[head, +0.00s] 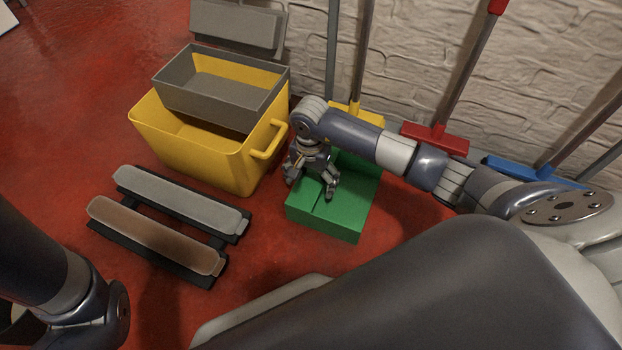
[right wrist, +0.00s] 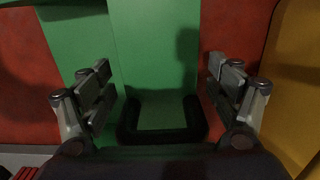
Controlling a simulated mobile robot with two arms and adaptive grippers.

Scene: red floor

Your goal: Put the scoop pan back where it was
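A green, box-like scoop pan (head: 349,211) stands on the red floor near the brick wall, right of the yellow bucket. My right gripper (head: 311,184) is over its left part, fingers apart and pointing down. In the right wrist view the open gripper (right wrist: 163,82) has one finger on each side of the green scoop pan (right wrist: 155,35), with nothing visibly clamped. I cannot tell whether the fingers touch it. A black U-shaped part shows low between the fingers. Part of my left arm shows at the lower left, but its gripper is out of view.
A yellow bucket (head: 190,151) with a grey tray (head: 215,97) stands left of the pan. A brush-like pair of long pads (head: 180,201) lies in front of it. A yellow broom (head: 366,115), red broom (head: 436,136) and blue broom (head: 530,168) lean along the wall.

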